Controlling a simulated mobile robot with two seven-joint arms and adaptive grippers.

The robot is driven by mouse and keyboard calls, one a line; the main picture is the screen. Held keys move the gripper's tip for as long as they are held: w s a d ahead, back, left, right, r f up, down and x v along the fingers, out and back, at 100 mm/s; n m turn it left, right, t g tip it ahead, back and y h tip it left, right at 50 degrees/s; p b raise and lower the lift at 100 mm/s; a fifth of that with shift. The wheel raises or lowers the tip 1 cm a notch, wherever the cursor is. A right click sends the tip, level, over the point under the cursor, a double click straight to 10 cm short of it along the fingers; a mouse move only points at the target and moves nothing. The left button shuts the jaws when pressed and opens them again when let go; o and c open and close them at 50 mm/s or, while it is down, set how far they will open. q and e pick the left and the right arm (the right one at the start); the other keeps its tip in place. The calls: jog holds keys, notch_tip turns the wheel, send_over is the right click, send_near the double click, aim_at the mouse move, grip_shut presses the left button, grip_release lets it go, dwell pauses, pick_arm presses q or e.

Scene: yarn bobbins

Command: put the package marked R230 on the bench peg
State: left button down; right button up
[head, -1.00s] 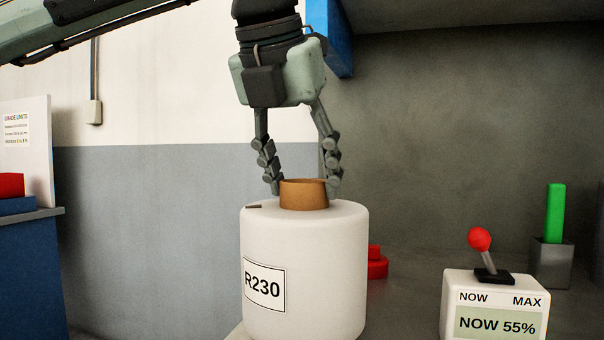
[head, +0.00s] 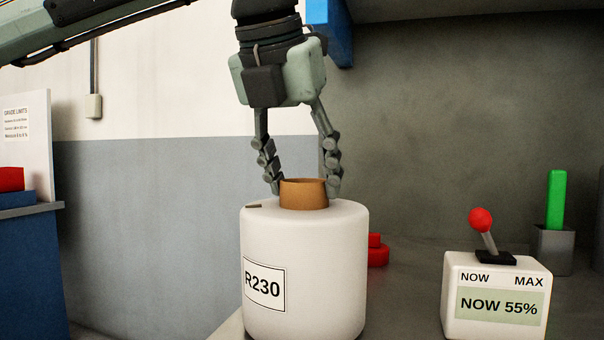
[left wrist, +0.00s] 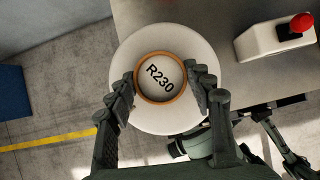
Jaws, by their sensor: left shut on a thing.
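The package marked R230 (head: 320,270) is a white yarn bobbin with a brown core tube (head: 303,195) standing out of its top. My left gripper (head: 303,188) is shut on the core tube and holds the package upright from above. In the left wrist view the package (left wrist: 190,120) shows from above, with R230 in the tube and the left gripper's fingers (left wrist: 160,92) on both sides of the tube. The package overlaps the edge of the grey bench (head: 400,310) in the picture. I cannot make out the bench peg.
A white meter box (head: 495,297) reading NOW 55% with a red-knobbed lever (head: 482,228) stands on the bench at right. A blue cabinet (head: 35,275) stands at left.

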pick_arm(q)
jog(key=shift+r, duration=0.15)
jog(key=shift+f+b, duration=0.3)
dwell(0.4)
jog(key=c, duration=0.7)
grip_release()
jog(key=shift+o, duration=0.7)
jog(key=shift+s, duration=0.1)
jog(key=shift+f, duration=0.2)
jog(key=v, duration=1.2)
jog(key=shift+r, duration=0.25)
jog(key=shift+f, duration=0.1)
